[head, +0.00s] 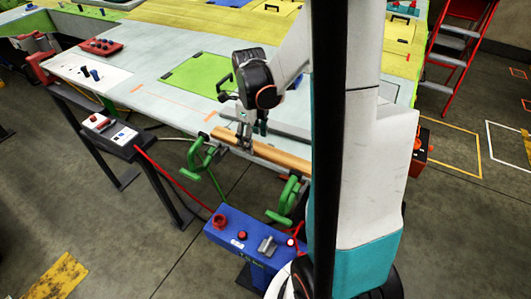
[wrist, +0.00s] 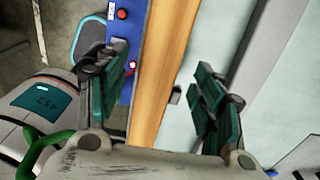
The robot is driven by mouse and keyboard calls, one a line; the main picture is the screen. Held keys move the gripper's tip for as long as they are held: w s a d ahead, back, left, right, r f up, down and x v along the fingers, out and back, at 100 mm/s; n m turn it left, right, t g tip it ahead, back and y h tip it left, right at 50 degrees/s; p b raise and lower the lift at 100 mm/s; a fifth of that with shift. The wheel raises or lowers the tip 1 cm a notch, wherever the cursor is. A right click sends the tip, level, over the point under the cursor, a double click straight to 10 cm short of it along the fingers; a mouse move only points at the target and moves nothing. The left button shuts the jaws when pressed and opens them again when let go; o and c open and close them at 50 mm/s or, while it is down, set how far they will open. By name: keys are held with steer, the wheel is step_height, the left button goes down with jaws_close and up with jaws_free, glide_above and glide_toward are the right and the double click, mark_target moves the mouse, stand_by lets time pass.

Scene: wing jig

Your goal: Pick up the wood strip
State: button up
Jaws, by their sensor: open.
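The wood strip (head: 282,156) is a long, light-brown bar lying along the front edge of the wing jig table. In the wrist view the wood strip (wrist: 166,70) runs lengthwise between the two fingers, nearer the left one. My gripper (head: 253,137) is at the strip, pointing down over its middle part. In the wrist view my gripper (wrist: 162,75) is open, with dark green pads on both sides and gaps to the strip. I cannot tell how far the fingertips reach below the strip's top. My arm hides part of the strip's right end.
Two green clamps (head: 197,158) and (head: 286,197) stand at the table's front edge. A blue control box (head: 250,238) is below in front, and a grey control panel (head: 112,132) stands left. A grey bar (wrist: 250,60) lies parallel behind the strip. A red ladder (head: 459,50) is at right.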

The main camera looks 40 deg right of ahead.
steer(key=shift+f, duration=0.9)
steer(key=shift+c, duration=0.3)
steer(key=c, duration=1.2)
steer(key=shift+r, duration=0.15)
